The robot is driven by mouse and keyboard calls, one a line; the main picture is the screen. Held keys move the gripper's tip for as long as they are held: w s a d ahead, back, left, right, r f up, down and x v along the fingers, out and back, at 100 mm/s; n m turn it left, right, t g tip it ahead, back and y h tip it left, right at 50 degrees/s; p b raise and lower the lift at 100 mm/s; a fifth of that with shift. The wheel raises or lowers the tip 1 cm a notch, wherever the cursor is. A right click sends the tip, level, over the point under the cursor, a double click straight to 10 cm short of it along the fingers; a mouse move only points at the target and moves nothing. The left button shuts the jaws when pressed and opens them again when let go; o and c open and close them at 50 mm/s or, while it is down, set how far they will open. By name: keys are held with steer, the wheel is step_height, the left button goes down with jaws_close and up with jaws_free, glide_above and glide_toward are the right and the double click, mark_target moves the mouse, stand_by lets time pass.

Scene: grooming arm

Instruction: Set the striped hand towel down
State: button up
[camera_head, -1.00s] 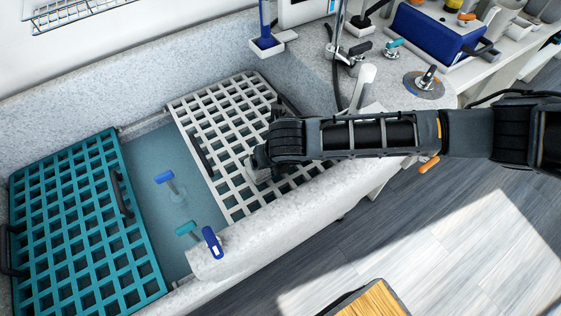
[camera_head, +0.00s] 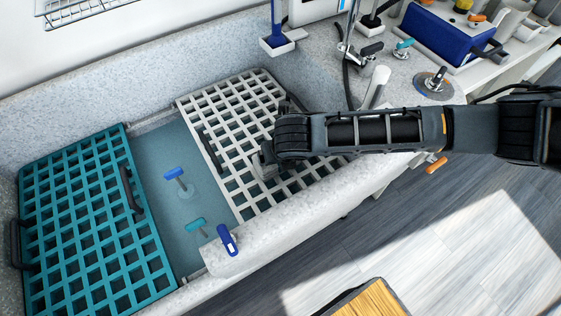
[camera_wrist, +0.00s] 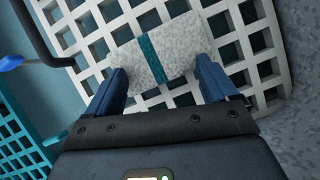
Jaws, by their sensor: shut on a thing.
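The striped hand towel (camera_wrist: 182,42) is a folded, speckled light grey piece with a teal stripe across it. In the wrist view it lies between the two blue fingers of my gripper (camera_wrist: 160,75), which is shut on it. The towel is right over the white grate (camera_wrist: 252,28); I cannot tell whether it touches the bars. In the head view my gripper (camera_head: 264,163) is low over the middle of the white grate (camera_head: 222,110), and the towel is mostly hidden by the gripper and arm.
A teal grate (camera_head: 85,215) lies at the left of the grey tub. Between the grates is a blue basin floor (camera_head: 160,155) with a blue-handled tool (camera_head: 174,174). A teal-handled tool (camera_head: 196,224) and a blue one (camera_head: 228,240) are by the front wall (camera_head: 290,215). Bare grate surrounds the towel.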

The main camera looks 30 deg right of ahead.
steer(key=shift+s+d+f, duration=0.1)
steer(key=shift+s+f, duration=0.3)
steer(key=shift+f, duration=0.1)
steer(key=shift+c, duration=0.3)
steer(key=shift+d+r, duration=0.2)
steer(key=shift+r, duration=0.25)
jaws_close()
steer(key=shift+d+r, duration=0.1)
steer(key=shift+r, duration=0.1)
steer(key=shift+c, duration=1.3)
jaws_free()
steer(key=shift+w+r+p, duration=0.1)
steer(key=shift+r+p, duration=0.1)
steer(key=shift+p, duration=0.1)
steer(key=v, duration=0.7)
steer(key=shift+r, duration=0.35)
